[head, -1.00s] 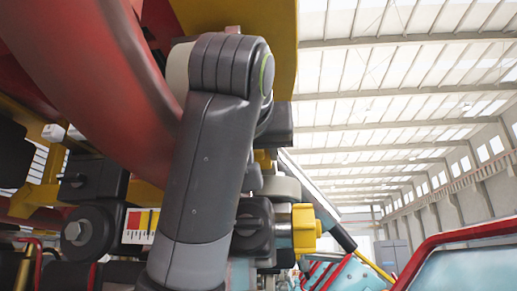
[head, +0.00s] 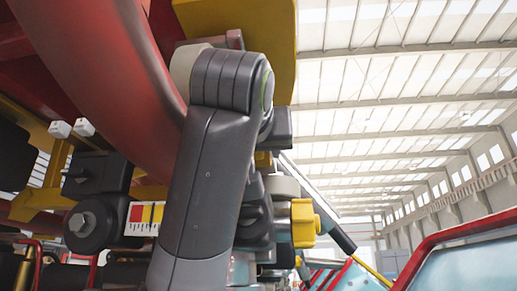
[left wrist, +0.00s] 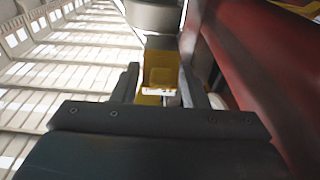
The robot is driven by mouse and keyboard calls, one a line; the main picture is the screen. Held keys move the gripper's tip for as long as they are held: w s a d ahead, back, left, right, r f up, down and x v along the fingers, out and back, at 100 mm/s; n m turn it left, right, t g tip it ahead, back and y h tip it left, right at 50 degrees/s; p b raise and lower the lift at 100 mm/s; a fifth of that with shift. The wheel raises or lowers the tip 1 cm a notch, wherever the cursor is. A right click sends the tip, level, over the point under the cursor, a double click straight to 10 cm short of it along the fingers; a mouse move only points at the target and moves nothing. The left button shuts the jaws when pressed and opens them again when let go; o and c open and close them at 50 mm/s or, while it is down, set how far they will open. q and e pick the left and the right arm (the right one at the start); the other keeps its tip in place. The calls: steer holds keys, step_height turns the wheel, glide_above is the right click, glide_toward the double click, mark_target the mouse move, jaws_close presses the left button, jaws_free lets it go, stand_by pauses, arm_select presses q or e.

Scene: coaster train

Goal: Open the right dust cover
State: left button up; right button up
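The train's underside fills the left of the head view, with a thick red curved tube (head: 110,80) and a yellow block (head: 245,28). I cannot tell for certain which part is the right dust cover. A yellow knob (head: 304,223) on dark fittings shows just right of my arm. My left arm stands in front of the train and its gripper is hidden there. In the left wrist view my left gripper (left wrist: 160,80) has its two dark fingers apart. A yellow part (left wrist: 160,75) shows between or beyond them, below a grey rounded part (left wrist: 152,14). My right gripper is not in view.
The red tube also runs close along the right of the left wrist view (left wrist: 255,75). A dark round fitting (head: 93,226) and a coloured scale plate (head: 144,219) sit left of my arm. A red-framed panel (head: 465,262) stands at lower right. Open hall space lies above it.

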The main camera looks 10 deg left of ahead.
arm_select(q)
steer(key=shift+s+f+b, duration=0.2)
steer(key=shift+s+b, duration=0.25)
steer(key=shift+s, duration=0.05)
steer(key=s+f+b, duration=0.1)
steer(key=s+b, duration=0.8)
steer(key=s, duration=0.7)
steer(key=shift+s+f, duration=0.15)
steer(key=shift+f, duration=0.2)
